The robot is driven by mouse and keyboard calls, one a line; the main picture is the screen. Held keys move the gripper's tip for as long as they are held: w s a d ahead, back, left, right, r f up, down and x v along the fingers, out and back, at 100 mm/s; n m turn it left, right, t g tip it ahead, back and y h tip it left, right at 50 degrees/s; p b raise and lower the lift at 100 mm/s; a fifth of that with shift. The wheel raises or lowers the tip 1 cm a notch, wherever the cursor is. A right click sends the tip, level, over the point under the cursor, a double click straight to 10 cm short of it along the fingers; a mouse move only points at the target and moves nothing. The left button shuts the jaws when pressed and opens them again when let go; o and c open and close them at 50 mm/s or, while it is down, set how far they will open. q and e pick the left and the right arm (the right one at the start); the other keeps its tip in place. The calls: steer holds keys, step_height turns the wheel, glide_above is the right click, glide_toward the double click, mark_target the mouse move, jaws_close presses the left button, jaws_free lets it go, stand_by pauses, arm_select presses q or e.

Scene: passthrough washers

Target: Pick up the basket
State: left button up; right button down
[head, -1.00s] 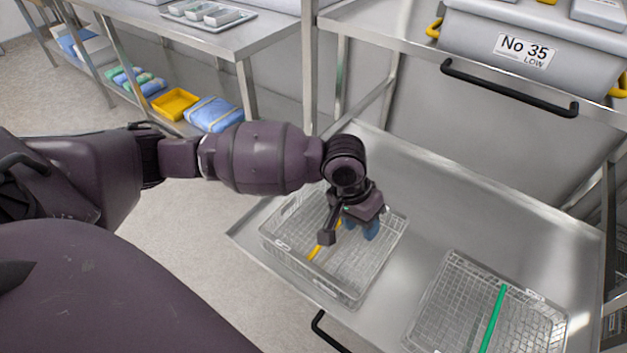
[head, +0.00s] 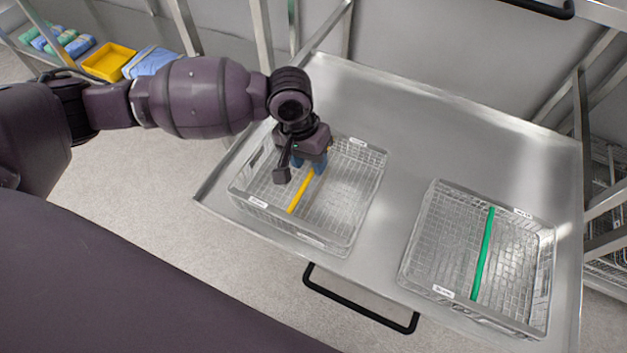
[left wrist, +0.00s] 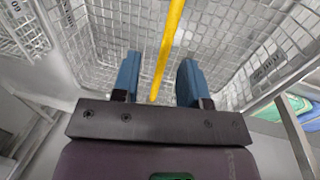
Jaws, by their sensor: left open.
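A clear wire basket with a yellow bar handle (head: 300,191) across it stands at the left of the steel tray table; its mesh (head: 350,203) shows beside my arm. A second wire basket (head: 445,215) with a green bar (head: 483,253) stands to its right. My left gripper (head: 318,166) is over the far part of the yellow-handled basket, pointing down, and hides the bar's far end. In the left wrist view, its blue fingers (left wrist: 158,82) are apart, with the yellow bar (left wrist: 172,42) running between them. Whether they touch it cannot be told. My right gripper is not in view.
The steel table (head: 420,125) has bare room behind and between the baskets. A black handle (head: 360,300) sticks out at its front edge. Steel posts rise behind. A yellow bin (head: 108,62) and blue packs (head: 150,62) lie on a shelf at upper left.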

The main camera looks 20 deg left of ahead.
mark_target(311, 172)
arm_select(q)
steer(key=shift+f, duration=0.2)
steer(key=shift+f+b, duration=0.3)
step_height(311, 172, down, 2)
steer(key=shift+f+b, duration=0.25)
steer(key=shift+b, duration=0.45)
steer(key=shift+w+d+f+b, duration=0.15)
steer(key=shift+f+b, duration=0.25)
steer(key=shift+f, duration=0.45)
steer(key=shift+r, duration=0.1)
jaws_close()
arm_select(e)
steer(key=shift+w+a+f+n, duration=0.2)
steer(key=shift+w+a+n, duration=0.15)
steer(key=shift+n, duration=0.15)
